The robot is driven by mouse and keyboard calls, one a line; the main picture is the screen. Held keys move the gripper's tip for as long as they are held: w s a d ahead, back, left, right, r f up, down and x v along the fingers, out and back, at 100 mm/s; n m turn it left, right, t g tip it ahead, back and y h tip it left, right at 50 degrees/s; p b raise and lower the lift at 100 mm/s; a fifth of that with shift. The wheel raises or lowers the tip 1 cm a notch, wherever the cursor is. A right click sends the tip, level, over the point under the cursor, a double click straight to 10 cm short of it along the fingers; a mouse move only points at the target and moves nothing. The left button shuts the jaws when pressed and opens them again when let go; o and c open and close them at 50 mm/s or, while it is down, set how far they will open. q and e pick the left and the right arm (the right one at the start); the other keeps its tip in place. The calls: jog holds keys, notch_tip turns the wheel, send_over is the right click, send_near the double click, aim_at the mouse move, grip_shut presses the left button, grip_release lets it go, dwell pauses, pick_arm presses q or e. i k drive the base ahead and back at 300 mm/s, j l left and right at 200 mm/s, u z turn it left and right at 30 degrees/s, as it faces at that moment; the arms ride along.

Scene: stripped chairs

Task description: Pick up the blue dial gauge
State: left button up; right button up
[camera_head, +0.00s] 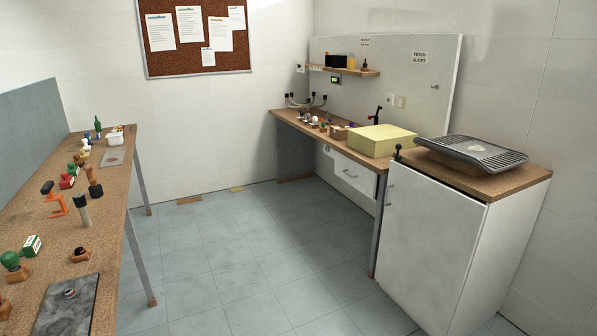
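I cannot make out the blue dial gauge for certain, as the small items on both benches are too small to tell apart. A small bluish item (85,142) stands at the far end of the left bench (120,185), but its kind is unclear. Several small things lie in a row on the far bench (345,147), too small to name. Neither of my grippers is in view.
The left bench also holds green-and-wood pieces, an orange clamp-like piece (57,204), a white tub (115,138) and a grey slab (68,308). A yellow box (382,140) sits on the far bench, beside a white cabinet (432,240). The tiled floor (240,260) between is clear.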

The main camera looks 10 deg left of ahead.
aim_at(87, 134)
jog(key=i+l, duration=0.3)
jog(key=i, duration=0.15)
jog(key=i+l, duration=0.25)
jog(key=i, duration=0.2)
